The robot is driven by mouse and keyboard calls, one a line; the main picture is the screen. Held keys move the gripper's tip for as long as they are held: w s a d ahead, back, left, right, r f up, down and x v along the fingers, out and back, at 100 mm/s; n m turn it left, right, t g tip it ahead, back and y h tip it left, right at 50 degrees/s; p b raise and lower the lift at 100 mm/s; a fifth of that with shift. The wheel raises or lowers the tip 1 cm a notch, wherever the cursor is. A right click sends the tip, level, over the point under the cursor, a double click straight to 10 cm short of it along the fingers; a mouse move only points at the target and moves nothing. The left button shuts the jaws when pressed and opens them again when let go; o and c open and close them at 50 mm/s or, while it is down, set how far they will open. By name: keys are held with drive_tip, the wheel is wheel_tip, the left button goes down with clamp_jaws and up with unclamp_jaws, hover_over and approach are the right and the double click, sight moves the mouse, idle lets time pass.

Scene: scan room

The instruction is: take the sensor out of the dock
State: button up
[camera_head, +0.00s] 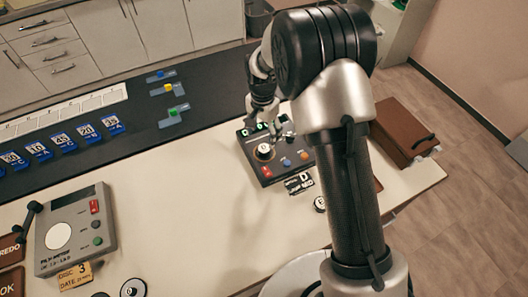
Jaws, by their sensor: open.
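My gripper (267,130) is open, with its fingers pointing down over the far edge of a dark control box (292,171). The box has a round knob, a red button, a blue button and an orange button. Small green patches show between and beside the fingers; I cannot tell what they belong to. I cannot pick out the sensor or its dock with certainty. The gripper and arm hide part of the box's far side, and I cannot tell whether the fingers touch anything there.
A grey meter box (75,228) stands at left on the pale table (215,215). Blue number tiles (62,140) and small coloured blocks (172,113) lie on the dark strip (140,105). A brown case (402,130) is at right, behind my arm. The table's middle is clear.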

sight(263, 149)
wheel_tip(263, 149, down, 8)
drive_tip(key=shift+s+r+b, duration=0.1)
drive_tip(key=shift+b, duration=0.85)
drive_tip(key=shift+d, duration=0.1)
drive_tip(key=shift+c, duration=0.5)
drive_tip(key=c, duration=1.1)
